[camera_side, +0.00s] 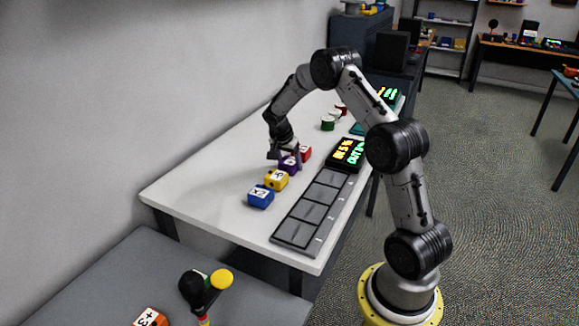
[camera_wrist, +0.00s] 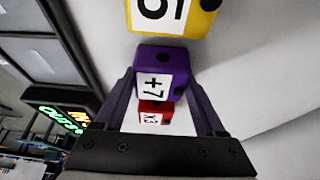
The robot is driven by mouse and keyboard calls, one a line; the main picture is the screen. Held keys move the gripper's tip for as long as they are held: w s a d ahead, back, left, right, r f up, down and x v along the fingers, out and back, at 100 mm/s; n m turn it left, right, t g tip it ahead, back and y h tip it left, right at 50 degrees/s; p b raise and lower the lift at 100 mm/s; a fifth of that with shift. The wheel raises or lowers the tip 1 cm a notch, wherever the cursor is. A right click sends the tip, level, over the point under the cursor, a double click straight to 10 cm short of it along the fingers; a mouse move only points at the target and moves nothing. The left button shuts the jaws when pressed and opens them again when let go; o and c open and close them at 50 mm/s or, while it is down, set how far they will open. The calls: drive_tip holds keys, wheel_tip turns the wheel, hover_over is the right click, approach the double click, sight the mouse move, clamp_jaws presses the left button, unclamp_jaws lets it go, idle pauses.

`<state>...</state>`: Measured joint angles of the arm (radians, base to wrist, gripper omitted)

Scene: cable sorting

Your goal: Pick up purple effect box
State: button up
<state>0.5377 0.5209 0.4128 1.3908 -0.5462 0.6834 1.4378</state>
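The purple effect box (camera_side: 289,165) stands on the white table in a row of coloured boxes, partly hidden by my gripper in the side view. In the wrist view the purple box (camera_wrist: 162,70) shows a white label reading "+7". My gripper (camera_side: 284,153) is over the purple box.
A yellow box (camera_side: 276,180) and a blue box (camera_side: 260,198) stand nearer the front; a red box (camera_side: 305,153) stands just behind the purple one. A grey slotted tray (camera_side: 284,232) and a lit display (camera_side: 346,153) lie to the right. Green and red round things (camera_side: 328,123) stand farther back.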

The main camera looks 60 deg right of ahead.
drive_tip(key=c, duration=0.8)
drive_tip(key=shift+c, duration=0.2)
drive_tip(key=shift+r, duration=0.1)
